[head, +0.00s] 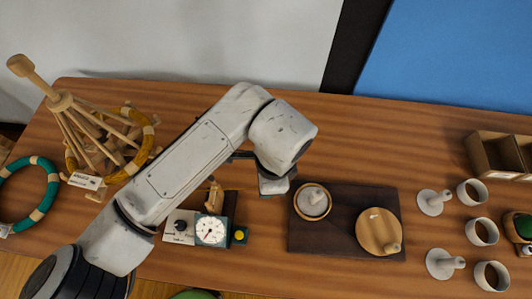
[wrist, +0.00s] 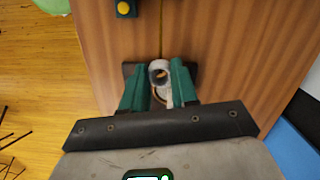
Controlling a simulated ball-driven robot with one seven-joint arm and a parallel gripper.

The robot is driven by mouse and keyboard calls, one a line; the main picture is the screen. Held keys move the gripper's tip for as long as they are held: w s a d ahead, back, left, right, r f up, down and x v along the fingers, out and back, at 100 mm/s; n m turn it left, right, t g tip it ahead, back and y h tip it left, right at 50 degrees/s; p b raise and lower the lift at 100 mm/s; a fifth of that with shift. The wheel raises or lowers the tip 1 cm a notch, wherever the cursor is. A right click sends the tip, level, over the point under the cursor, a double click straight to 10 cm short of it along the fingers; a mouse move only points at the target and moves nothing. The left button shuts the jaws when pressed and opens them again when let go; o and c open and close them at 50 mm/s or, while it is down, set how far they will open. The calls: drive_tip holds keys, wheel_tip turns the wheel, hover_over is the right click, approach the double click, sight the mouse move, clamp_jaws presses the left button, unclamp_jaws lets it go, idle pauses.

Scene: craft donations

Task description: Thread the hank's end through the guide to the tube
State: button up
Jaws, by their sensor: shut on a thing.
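The yellow hank (head: 146,142) is draped round a wooden swift at the left. A small wooden guide (head: 214,196) stands by the dial box. A thin yellow strand (wrist: 162,28) runs from the top of the wrist view to my gripper (wrist: 158,82). The gripper is shut on the hank's end; the exact grip is hard to make out. A pale grey round piece (wrist: 159,70) shows between the green fingers, above a dark board. In the head view my wrist hides the fingertips.
The dark board (head: 345,215) also carries a wooden disc (head: 379,232) with a knob. A dial box (head: 211,230) with a yellow button (head: 239,235) is left of it. A green hank (head: 40,185) lies far left.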

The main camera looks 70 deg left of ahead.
drive_tip(key=shift+s+a+f, duration=0.1)
drive_tip(key=shift+s+a, duration=0.05)
drive_tip(key=shift+s, duration=0.4)
drive_tip(key=shift+f+b, duration=3.65)
drive_tip(key=shift+f, duration=0.5)
drive_tip(key=b, duration=0.3)
approach(319, 191)
drive_tip(key=shift+s+f, duration=0.25)
drive_tip(key=shift+f, duration=1.05)
drive_tip(key=shift+s+f, duration=0.2)
drive_tip(key=shift+f, duration=2.25)
drive_tip(key=shift+a, duration=0.1)
drive_tip(key=o, duration=1.1)
